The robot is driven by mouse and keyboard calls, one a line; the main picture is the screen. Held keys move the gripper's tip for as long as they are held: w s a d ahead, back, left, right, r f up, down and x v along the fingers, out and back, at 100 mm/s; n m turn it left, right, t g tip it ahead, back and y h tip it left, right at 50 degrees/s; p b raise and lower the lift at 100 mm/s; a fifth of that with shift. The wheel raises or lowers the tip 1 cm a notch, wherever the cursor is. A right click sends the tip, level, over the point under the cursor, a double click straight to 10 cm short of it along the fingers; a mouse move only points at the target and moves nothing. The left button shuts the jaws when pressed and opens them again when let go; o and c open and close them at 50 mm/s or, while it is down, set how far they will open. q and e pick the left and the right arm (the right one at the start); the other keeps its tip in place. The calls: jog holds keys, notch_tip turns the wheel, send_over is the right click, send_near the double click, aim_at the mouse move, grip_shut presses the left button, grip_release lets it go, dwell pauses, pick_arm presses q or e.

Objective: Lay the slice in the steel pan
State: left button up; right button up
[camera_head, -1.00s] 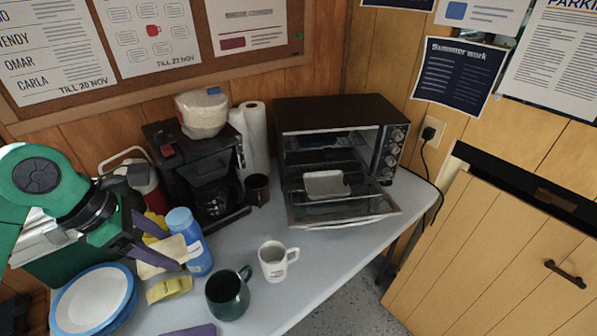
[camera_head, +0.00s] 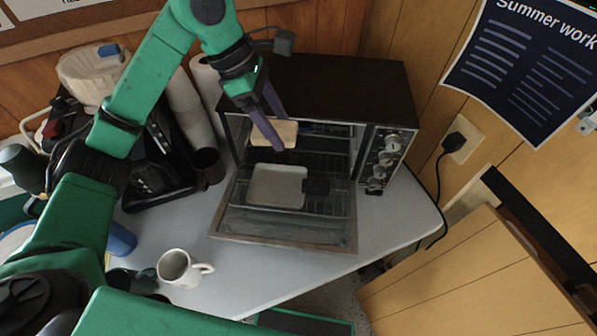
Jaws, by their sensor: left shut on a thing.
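My left gripper (camera_head: 277,140) is shut on a pale slice of bread (camera_head: 262,131) and holds it at the open front of the toaster oven (camera_head: 330,85). The slice is above and a little behind the steel pan (camera_head: 277,187), apart from it as far as I can tell. The pan is shallow, light grey and empty, with a dark handle at its right, and sits on the rack in the oven's mouth. The oven's glass door (camera_head: 285,228) is folded down in front. My right gripper is not in view.
A white mug (camera_head: 180,268) stands on the table (camera_head: 250,285) at the front. A dark cup (camera_head: 207,167), paper rolls (camera_head: 190,105) and a coffee maker (camera_head: 160,165) stand left of the oven. A cable hangs from the wall socket (camera_head: 461,139) at the right.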

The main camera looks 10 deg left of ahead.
pick_arm(q)
send_over(285, 188)
jog(key=a, duration=0.2)
notch_tip(285, 188, down, 6)
jog(key=f+p, duration=0.1)
jog(key=f, duration=0.6)
jog(key=d+f+p, duration=0.1)
jog(key=f, duration=0.3)
jog(key=shift+p, duration=0.3)
jog(key=shift+f, duration=0.3)
jog(key=shift+f+b, duration=0.3)
jog(key=shift+b, duration=0.05)
jog(key=o, duration=1.3)
jog(key=shift+r, duration=0.1)
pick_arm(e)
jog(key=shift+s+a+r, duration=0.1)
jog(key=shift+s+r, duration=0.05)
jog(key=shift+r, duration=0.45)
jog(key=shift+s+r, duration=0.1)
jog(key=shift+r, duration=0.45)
pick_arm(q)
jog(key=shift+r+p, duration=0.4)
jog(key=shift+p, duration=0.1)
jog(key=b+v, duration=0.3)
jog(key=v, duration=0.8)
jog(key=shift+a+r, duration=0.3)
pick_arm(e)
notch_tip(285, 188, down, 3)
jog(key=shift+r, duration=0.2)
